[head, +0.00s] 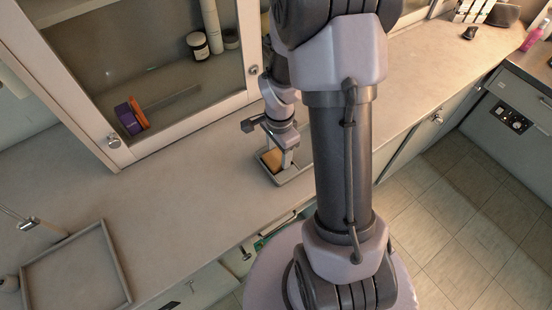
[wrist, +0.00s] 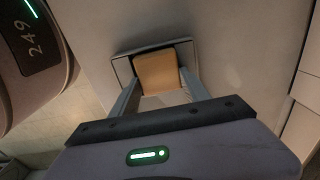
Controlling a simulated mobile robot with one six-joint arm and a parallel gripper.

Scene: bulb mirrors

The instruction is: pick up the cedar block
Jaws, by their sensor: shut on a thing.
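The cedar block (wrist: 158,72) is a tan, square-faced piece between the two fingers of my gripper (wrist: 157,84) in the wrist view. The fingers are shut on its left and right sides. In the head view the block (head: 271,159) shows partly beside my gripper (head: 280,158), over a small grey tray (head: 293,181) on the counter. The tray's rim also shows behind the block in the wrist view (wrist: 122,68). I cannot tell whether the block touches the tray floor. My gripper and arm hide part of the block and tray in the head view.
A glass-fronted cabinet (head: 184,130) stands just behind the tray, holding a purple item (head: 128,119), an orange item (head: 140,112) and a jar (head: 198,45). A larger empty tray (head: 75,272) lies at lower left. The counter (head: 190,205) between the trays is clear.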

